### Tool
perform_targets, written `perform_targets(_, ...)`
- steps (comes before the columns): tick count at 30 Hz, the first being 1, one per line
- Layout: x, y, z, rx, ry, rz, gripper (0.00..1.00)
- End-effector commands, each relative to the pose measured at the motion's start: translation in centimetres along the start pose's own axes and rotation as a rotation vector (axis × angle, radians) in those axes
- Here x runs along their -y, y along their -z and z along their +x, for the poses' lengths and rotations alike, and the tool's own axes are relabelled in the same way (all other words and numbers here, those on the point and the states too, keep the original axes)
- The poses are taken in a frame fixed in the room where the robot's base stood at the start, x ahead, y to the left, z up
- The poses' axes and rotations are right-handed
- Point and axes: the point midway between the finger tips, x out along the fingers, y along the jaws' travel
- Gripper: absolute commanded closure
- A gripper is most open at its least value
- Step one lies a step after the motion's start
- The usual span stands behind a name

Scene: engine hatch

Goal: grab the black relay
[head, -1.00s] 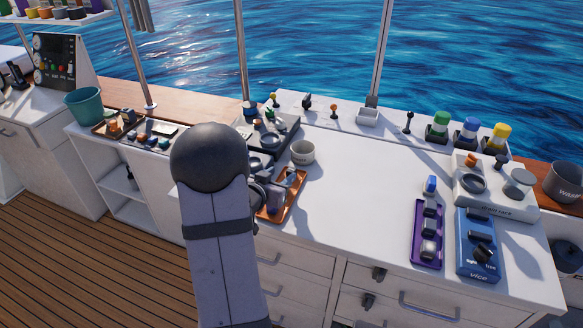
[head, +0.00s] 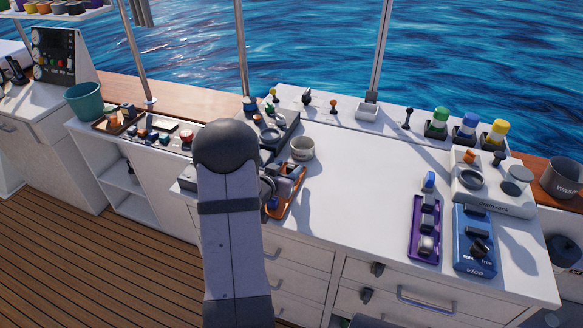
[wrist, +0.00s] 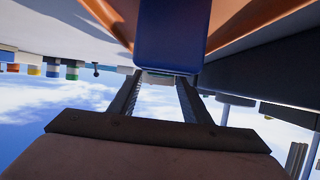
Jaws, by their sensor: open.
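An orange tray (head: 284,208) lies at the left front of the white counter, with small parts in it that my arm partly covers. It also fills the top of the wrist view (wrist: 240,22). My gripper (wrist: 158,80) is open, its two dark fingers pointing at the tray. A dark blue block (wrist: 168,38) with a grey end stands at the fingertips, between them in the picture; I cannot tell whether they touch it. In the head view my arm hides the fingers. I cannot make out with certainty which part is the black relay.
A grey-white cup (head: 302,148) stands just behind the tray. A purple tray (head: 414,240) and a blue box (head: 474,252) lie at the right front. A white rack (head: 493,196) is behind them. The middle of the counter is clear.

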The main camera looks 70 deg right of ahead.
Motion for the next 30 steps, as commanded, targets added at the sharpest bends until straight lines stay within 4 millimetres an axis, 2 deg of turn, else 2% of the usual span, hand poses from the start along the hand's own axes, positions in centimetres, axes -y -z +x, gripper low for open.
perform_targets(7,0.0,0.0,2.3,0.001,-0.001,0.001,0.56)
perform_targets(16,0.0,-0.1,2.6,0.0,0.0,0.001,0.56)
perform_targets(17,0.0,-0.1,2.6,0.0,0.0,0.001,0.59)
perform_targets(22,0.0,-0.1,2.6,0.0,0.0,0.001,0.99)
perform_targets(30,0.0,0.0,2.6,0.0,0.0,0.001,1.0)
